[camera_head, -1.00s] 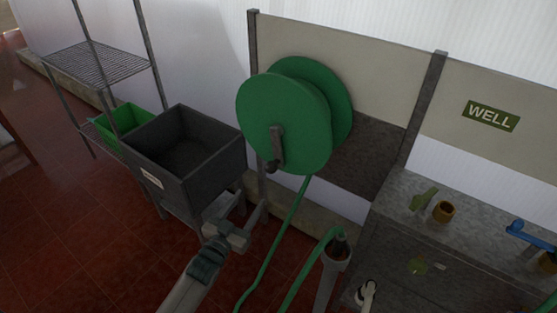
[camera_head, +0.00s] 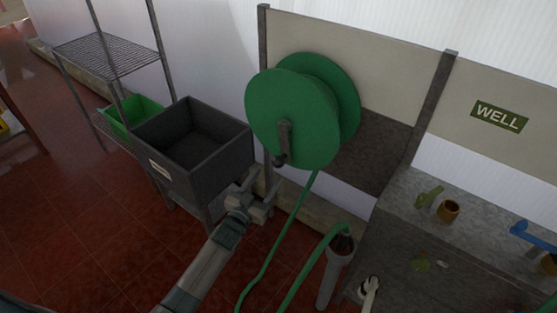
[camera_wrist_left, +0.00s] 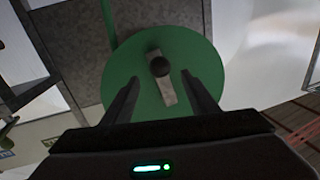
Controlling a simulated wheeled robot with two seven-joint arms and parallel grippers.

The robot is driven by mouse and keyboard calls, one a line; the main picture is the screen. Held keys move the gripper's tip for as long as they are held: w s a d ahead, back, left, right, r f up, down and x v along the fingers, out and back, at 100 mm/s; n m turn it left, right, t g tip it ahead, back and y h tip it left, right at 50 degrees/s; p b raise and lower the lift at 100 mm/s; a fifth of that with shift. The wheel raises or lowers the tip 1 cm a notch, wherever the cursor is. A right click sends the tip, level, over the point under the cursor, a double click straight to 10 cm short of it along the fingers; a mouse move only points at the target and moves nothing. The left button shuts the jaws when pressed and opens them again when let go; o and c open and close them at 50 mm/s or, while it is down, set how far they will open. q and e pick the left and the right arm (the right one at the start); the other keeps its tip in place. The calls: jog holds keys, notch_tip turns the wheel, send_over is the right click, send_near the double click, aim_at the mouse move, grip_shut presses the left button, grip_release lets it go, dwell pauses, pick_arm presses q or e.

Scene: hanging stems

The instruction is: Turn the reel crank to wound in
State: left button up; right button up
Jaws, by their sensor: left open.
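The green hose reel (camera_head: 292,108) is mounted on the panel between two posts. Its crank (camera_head: 284,138) is a grey arm on the front disc, pointing down, with a dark knob (camera_head: 279,161) at its lower end. My left gripper (camera_head: 262,187) is below the knob, apart from it. In the left wrist view, the open fingers (camera_wrist_left: 158,88) frame the grey crank arm (camera_wrist_left: 166,92) and the dark knob (camera_wrist_left: 160,67), with nothing between them in grip. A green hose (camera_head: 288,235) hangs from the reel. My right gripper is not seen.
A dark grey bin (camera_head: 196,152) stands left of the reel, close to my left arm. A wire shelf (camera_head: 105,55) with a green crate (camera_head: 137,113) is farther left. A grey counter (camera_head: 400,240) with valves stands right, under the WELL sign (camera_head: 498,117).

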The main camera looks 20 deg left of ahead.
aim_at(275, 166)
pick_arm(q)
jog(key=w, duration=0.3)
jog(key=w+d, duration=0.1)
jog(key=w, duration=0.2)
jog(key=w+p, duration=0.1)
jog(key=w, duration=0.2)
jog(key=shift+w+d, duration=0.25)
grip_shut()
jog(key=shift+a, duration=0.15)
